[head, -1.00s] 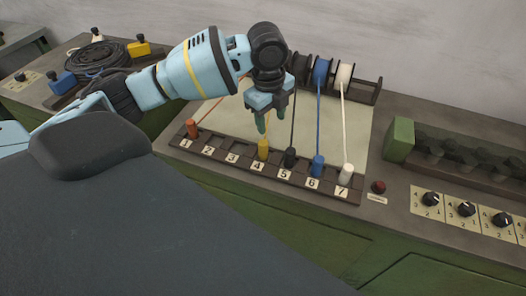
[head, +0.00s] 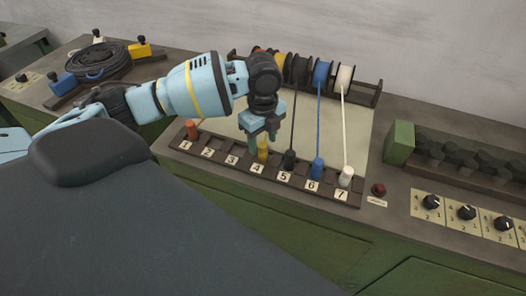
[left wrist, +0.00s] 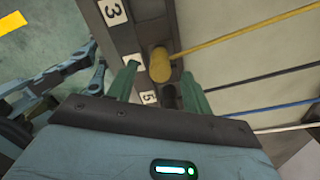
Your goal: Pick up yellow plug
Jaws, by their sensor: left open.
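The yellow plug (head: 262,149) stands in the slot numbered 4 of the dark plug rack (head: 322,189). Its yellow cord shows in the left wrist view, running right from the plug (left wrist: 160,68). My left gripper (head: 262,148) is open, its green fingers pointing down at the yellow plug and partly covering it in the head view. In the left wrist view, the plug lies between and just beyond the two fingertips (left wrist: 160,75). Whether a finger touches it, I cannot tell. My right gripper does not show.
In the rack, an orange plug (head: 192,129) stands at 1, a black plug (head: 289,160) at 5, a blue plug (head: 317,168) at 6 and a white plug (head: 346,176) at 7. Cords run back to spools. A red button (head: 378,190) sits right of the rack.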

